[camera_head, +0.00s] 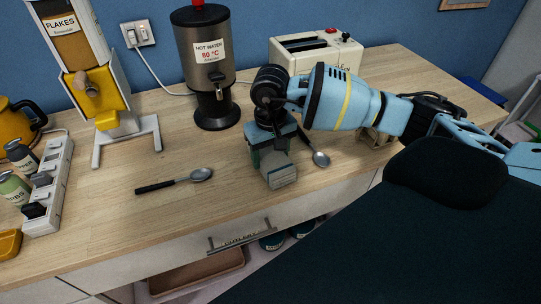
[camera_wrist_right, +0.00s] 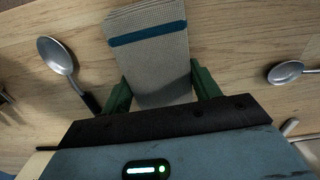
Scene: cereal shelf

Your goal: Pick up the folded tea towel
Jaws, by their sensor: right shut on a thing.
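The folded tea towel (camera_head: 282,178) is a grey-beige stack with a blue stripe, near the front part of the wooden counter. It also shows in the right wrist view (camera_wrist_right: 150,68), running between two green fingers. My right gripper (camera_head: 268,157) points down over the towel and is shut on it, one finger on each side (camera_wrist_right: 163,90). I cannot tell whether the towel touches the counter or is slightly above it. My left gripper is not in view.
A spoon with a black handle (camera_head: 180,181) lies left of the towel, and another spoon (camera_head: 320,158) lies close on its right. A hot water dispenser (camera_head: 207,70), a flakes dispenser (camera_head: 92,80) and a toaster (camera_head: 320,52) stand behind.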

